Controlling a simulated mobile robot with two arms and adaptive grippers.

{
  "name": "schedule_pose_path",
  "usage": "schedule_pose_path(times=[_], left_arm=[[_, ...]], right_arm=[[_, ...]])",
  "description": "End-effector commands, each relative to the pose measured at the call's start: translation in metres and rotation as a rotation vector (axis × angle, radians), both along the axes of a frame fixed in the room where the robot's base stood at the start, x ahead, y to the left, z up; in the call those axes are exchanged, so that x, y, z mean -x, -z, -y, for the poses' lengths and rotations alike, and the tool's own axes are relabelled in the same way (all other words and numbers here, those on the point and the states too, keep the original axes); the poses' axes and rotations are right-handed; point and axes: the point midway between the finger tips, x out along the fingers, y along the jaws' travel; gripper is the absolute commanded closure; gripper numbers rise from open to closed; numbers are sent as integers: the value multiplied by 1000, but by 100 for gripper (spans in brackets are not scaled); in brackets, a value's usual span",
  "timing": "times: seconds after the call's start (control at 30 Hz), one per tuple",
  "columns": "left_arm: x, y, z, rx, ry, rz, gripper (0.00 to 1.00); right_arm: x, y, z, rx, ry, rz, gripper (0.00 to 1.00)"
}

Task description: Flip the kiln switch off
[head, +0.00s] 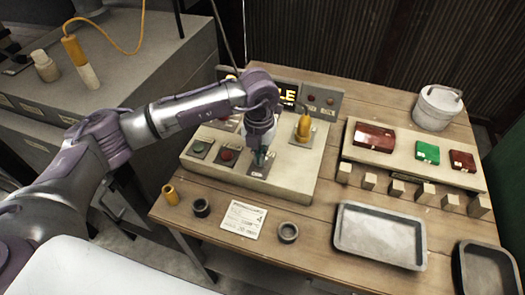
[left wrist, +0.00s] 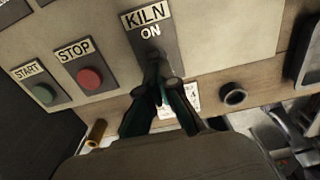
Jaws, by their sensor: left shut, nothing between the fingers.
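The kiln switch plate (head: 257,172) is on the sloped beige control panel (head: 285,190). In the left wrist view, the dark plate (left wrist: 150,30) reads KILN and ON; the switch lever is mostly hidden by my fingers. My left gripper (head: 263,157) comes down over this plate. In the left wrist view, my left gripper (left wrist: 162,85) is shut, with nothing seen between its fingers, and its tips are at the plate's lower part. I cannot tell whether they touch the lever.
A green START button (head: 198,148) and a red STOP button (head: 227,156) sit left of the switch. A yellow handle (head: 303,126) stands to its right. A metal tray (head: 380,235), black rings and a paper card (head: 243,219) lie on the wooden table.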

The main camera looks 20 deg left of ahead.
Motion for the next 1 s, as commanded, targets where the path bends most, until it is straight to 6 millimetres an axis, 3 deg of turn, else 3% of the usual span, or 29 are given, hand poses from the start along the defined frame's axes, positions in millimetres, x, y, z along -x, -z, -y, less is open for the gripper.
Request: schedule_pose_path(times=[0.67, 1.0], left_arm=[[0, 8, 0, 0, 0, 0, 100], [0, -15, 0, 0, 0, 0, 100]], right_arm=[[0, 7, 0, 0, 0, 0, 60], [0, -6, 0, 1, 0, 0, 60]])
